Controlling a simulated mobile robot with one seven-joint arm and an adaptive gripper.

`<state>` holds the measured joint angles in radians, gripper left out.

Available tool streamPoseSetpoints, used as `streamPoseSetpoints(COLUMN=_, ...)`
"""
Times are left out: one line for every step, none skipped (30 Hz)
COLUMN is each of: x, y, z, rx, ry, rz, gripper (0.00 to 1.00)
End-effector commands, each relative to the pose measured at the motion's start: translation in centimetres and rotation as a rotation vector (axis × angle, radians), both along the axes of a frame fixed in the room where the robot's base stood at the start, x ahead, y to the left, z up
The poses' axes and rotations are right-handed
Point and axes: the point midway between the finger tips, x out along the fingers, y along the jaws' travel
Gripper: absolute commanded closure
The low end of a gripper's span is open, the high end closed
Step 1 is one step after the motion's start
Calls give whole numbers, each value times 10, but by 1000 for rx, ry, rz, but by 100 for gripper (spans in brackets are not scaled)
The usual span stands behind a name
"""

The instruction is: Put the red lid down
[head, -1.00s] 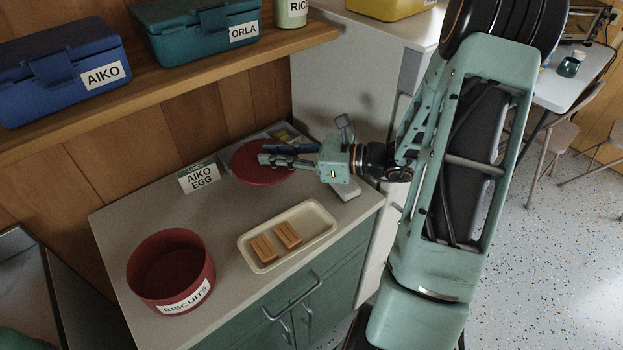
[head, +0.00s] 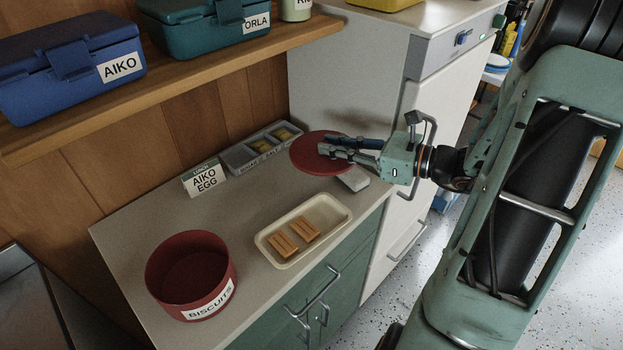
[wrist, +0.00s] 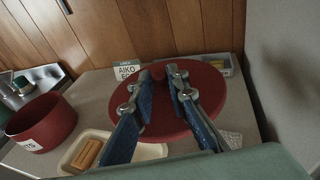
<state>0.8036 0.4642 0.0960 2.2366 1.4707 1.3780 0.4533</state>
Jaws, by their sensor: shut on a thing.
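The red lid (head: 312,163) is a round disc at the back right of the counter, and it also shows in the wrist view (wrist: 218,98). My gripper (head: 328,147) reaches over it from the right. The lid looks about level. I cannot tell whether its underside touches the counter (head: 240,212). The open red tin labelled BISCUITS (head: 226,262) stands at the front left of the counter, well apart from the lid.
A cream tray (head: 342,222) with two brown bars lies in front of the lid. A grey compartment tray (head: 240,160) and an AIKO EGG card (head: 203,178) stand behind. A pale block (head: 354,180) sits beside the lid. The counter between tin and card is clear.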

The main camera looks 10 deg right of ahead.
Motion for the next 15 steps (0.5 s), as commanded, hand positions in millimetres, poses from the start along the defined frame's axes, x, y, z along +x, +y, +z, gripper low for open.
streamPoseSetpoints(x=-4, y=-10, z=0, rx=-8, ry=-4, rz=-24, gripper=100)
streamPoseSetpoints(x=-7, y=-15, z=3, rx=-9, ry=-4, rz=-37, gripper=100)
streamPoseSetpoints(x=-10, y=-21, z=8, rx=-8, ry=-3, rz=-55, gripper=100)
streamPoseSetpoints(x=-13, y=-26, z=11, rx=-9, ry=-4, rz=-69, gripper=100)
streamPoseSetpoints(x=-15, y=-30, z=15, rx=-9, ry=-5, rz=-83, gripper=100)
streamPoseSetpoints(x=-19, y=-36, z=20, rx=-7, ry=-6, rz=-100, gripper=100)
streamPoseSetpoints(x=-22, y=-39, z=23, rx=-7, ry=-8, rz=-111, gripper=100)
streamPoseSetpoints(x=-25, y=-43, z=27, rx=-5, ry=-8, rz=-123, gripper=100)
streamPoseSetpoints(x=-29, y=-46, z=31, rx=-2, ry=-11, rz=-136, gripper=100)
streamPoseSetpoints(x=-31, y=-49, z=34, rx=0, ry=-12, rz=-146, gripper=100)
streamPoseSetpoints(x=-34, y=-51, z=37, rx=1, ry=-14, rz=-155, gripper=100)
streamPoseSetpoints(x=-37, y=-54, z=41, rx=3, ry=-16, rz=-165, gripper=100)
streamPoseSetpoints(x=-39, y=-55, z=43, rx=5, ry=-17, rz=-171, gripper=100)
streamPoseSetpoints(x=-40, y=-57, z=45, rx=6, ry=-19, rz=-177, gripper=100)
streamPoseSetpoints(x=-42, y=-58, z=48, rx=8, ry=-20, rz=-183, gripper=100)
